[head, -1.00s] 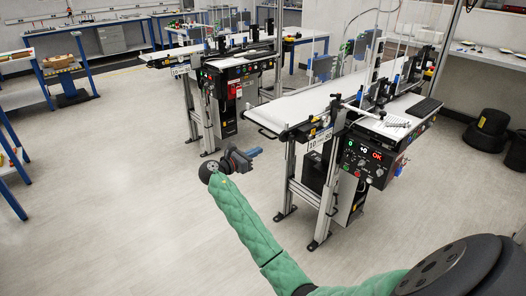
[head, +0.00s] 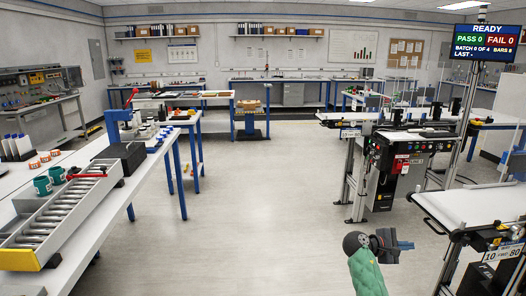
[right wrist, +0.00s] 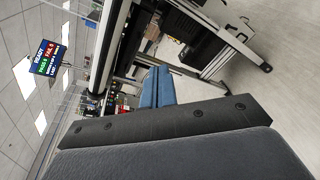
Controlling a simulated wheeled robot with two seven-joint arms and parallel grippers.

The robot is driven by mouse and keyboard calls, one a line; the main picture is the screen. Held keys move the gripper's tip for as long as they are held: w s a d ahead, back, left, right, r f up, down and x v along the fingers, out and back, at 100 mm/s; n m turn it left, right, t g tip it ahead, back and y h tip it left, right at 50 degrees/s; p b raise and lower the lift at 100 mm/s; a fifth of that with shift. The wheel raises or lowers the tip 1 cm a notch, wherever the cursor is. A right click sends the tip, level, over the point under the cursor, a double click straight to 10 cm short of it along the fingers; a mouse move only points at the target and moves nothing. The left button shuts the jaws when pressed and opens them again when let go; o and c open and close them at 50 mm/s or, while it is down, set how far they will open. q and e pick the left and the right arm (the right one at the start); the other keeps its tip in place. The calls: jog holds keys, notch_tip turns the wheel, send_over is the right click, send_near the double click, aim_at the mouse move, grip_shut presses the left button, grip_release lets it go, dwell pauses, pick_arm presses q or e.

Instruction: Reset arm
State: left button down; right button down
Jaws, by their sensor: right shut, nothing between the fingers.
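My right gripper (head: 404,246) shows at the lower right of the head view, at the end of my green-sleeved arm. Its blue fingers are together with nothing between them, and it points right over the open floor, left of the near conveyor (head: 470,208). In the right wrist view the closed blue fingers (right wrist: 156,88) point toward the conveyor frames and touch nothing that I can see. My left gripper is in neither view.
A second conveyor (head: 375,116) stands behind the near one. A status screen (head: 487,34) reads READY. On the left, a workbench (head: 105,208) carries a roller tray (head: 50,222) and green cups (head: 43,185). The floor (head: 255,210) between bench and conveyors is clear.

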jog(key=s+a+r+m+t+y, duration=0.15)
jog(key=a+m+t+y, duration=0.25)
jog(key=a+m+y, duration=0.4)
jog(key=s+a+f+t+y, duration=0.1)
jog(key=s+a+f+y, duration=0.2)
jog(key=s+a, duration=0.35)
jog(key=s+a+f+y, duration=0.2)
jog(key=s+a+f, duration=0.1)
jog(key=s+a, duration=0.4)
jog(key=s+a+f+g+y, duration=0.1)
jog(key=s+f, duration=0.4)
jog(key=s, duration=0.6)
jog(key=s+a+f+g+y, duration=0.1)
jog(key=s+a+f+g, duration=0.2)
jog(key=s+a+f, duration=0.3)
jog(key=s+a+f+g+y, duration=0.1)
jog(key=s+f, duration=0.5)
jog(key=s, duration=1)
jog(key=shift+s+a+f+g+y, duration=0.25)
jog(key=shift+s+a+g+y, duration=0.2)
jog(key=shift+a, duration=0.8)
